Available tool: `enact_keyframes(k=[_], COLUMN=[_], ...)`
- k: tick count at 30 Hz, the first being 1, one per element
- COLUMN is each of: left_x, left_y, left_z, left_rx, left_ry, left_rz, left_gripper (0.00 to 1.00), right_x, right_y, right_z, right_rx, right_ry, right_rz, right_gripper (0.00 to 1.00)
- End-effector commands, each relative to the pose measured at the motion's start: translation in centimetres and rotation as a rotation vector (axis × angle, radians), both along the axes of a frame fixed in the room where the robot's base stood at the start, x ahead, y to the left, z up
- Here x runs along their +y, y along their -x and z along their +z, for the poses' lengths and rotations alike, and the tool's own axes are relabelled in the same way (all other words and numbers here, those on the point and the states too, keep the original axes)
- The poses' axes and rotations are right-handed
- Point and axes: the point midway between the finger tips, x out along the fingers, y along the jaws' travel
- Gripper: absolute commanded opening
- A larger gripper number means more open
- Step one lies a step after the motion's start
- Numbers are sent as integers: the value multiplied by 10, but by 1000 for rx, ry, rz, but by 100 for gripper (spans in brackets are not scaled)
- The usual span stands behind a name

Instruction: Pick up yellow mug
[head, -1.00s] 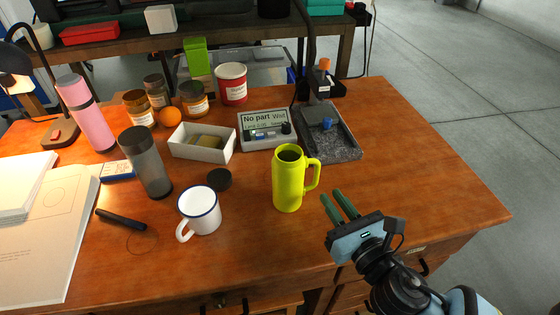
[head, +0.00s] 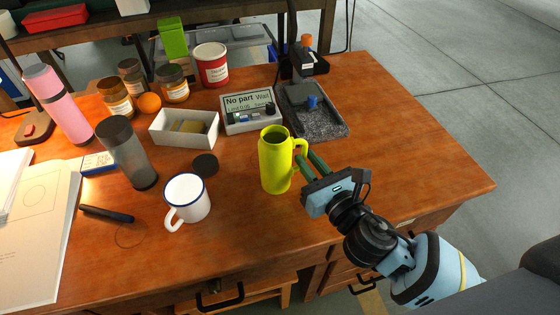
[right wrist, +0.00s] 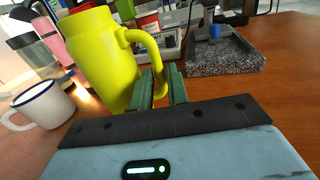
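The yellow-green mug (head: 275,165), tall with a side handle (head: 301,160), stands upright near the middle of the table. My right gripper (head: 304,156) is at its right, low by the handle. In the right wrist view the mug (right wrist: 98,60) is at upper left, and the green fingertips (right wrist: 160,76) sit on either side of the lower handle, with part of the handle showing between them. The fingers look apart; whether they touch the handle is unclear. My left gripper is not in view.
A white mug with blue rim (head: 187,199) and a dark round lid (head: 205,164) lie left of the yellow mug. A grey tumbler (head: 127,152) stands further left. A display unit (head: 250,120) and a granite stand (head: 318,122) are behind. The table's right part is clear.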

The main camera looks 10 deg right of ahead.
Motion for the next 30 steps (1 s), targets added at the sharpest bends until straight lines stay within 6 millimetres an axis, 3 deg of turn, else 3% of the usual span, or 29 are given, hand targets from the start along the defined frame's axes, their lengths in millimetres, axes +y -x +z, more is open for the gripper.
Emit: enact_keyframes(k=[3,9,17,21,30], left_x=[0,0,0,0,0], left_y=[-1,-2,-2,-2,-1], left_z=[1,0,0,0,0], left_rx=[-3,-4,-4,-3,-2], left_ry=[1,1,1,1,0], left_rz=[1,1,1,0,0], left_gripper=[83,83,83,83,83], right_x=[5,10,11,11,11], right_y=[-18,-37,-38,-38,-38], right_z=[2,1,1,1,2], right_rx=[-3,0,1,1,-2], right_ry=[-1,0,0,0,0], right_rz=[-1,1,2,2,2], right_gripper=[16,16,16,0,0])
